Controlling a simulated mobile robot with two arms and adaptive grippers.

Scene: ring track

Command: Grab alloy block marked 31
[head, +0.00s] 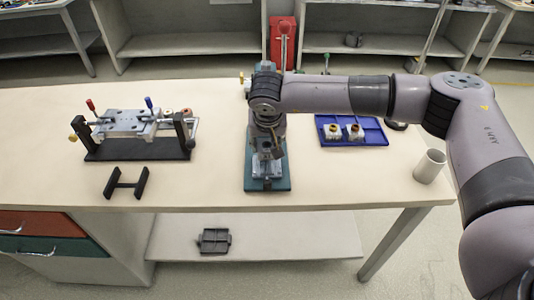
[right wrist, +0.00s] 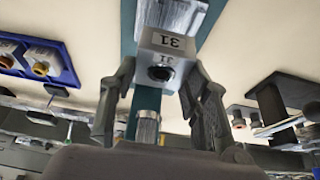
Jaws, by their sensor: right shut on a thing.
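The alloy block marked 31 (right wrist: 168,42) is a silver block with a dark round hole and the number 31 on two faces, seen upside down in the right wrist view. My right gripper (right wrist: 162,72) has a finger on each side of it and is shut on it. In the head view my right gripper (head: 268,150) points down over the teal base (head: 281,184) in the middle of the table and largely hides the block. I cannot tell whether the block still touches what is under it. My left gripper is not in view.
A blue tray (head: 335,142) with two white brass-fitted parts lies to the right. A black-framed fixture (head: 140,152) and a small black stand (head: 125,183) are on the left. The table between fixture and base is clear.

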